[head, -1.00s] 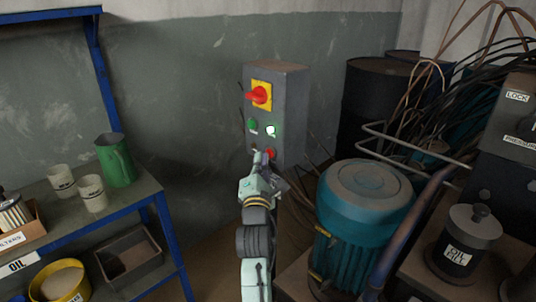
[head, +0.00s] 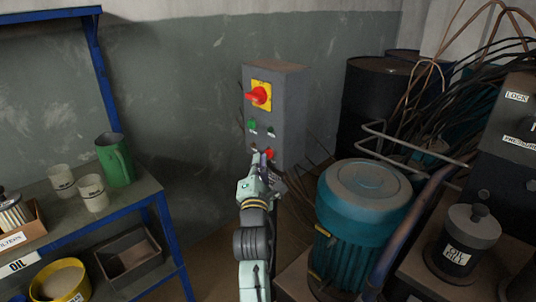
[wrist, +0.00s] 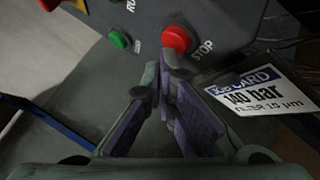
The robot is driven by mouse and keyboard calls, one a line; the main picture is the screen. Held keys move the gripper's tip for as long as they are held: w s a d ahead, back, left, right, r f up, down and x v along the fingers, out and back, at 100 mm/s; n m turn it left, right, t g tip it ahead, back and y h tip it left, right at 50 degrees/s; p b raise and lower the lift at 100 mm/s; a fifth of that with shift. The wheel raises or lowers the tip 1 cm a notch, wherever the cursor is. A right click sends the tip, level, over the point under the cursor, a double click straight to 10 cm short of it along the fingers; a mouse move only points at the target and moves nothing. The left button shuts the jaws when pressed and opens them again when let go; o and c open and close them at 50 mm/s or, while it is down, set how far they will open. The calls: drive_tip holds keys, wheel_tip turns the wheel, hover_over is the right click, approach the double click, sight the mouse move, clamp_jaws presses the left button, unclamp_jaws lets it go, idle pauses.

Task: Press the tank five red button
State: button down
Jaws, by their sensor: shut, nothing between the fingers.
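The grey control box (head: 291,115) stands against the wall. Low on its face is a red button (head: 270,154), which shows in the wrist view as a round red button (wrist: 175,40) marked STOP. My gripper (head: 264,158) is in front of it at the lower face. In the wrist view my closed fingertips (wrist: 161,68) are just below the red button, overlapping its lower edge; I cannot tell if they touch. A green button (wrist: 118,39) is to its left. A red switch on a yellow plate (head: 260,94) is higher up. No "tank five" label is readable.
A teal motor (head: 364,205) stands right of my arm, with dark barrels (head: 372,105) and cables behind. A blue-framed shelf (head: 150,190) with cups and a green jug (head: 115,160) is left. A 140 bar label (wrist: 262,88) shows beside my fingers.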

drive_tip(key=shift+s+a, duration=0.25)
drive_tip(key=s+a, duration=0.3)
drive_tip(key=shift+s+a, duration=0.25)
drive_tip(key=shift+s, duration=0.05)
idle(0.3)
idle(0.5)
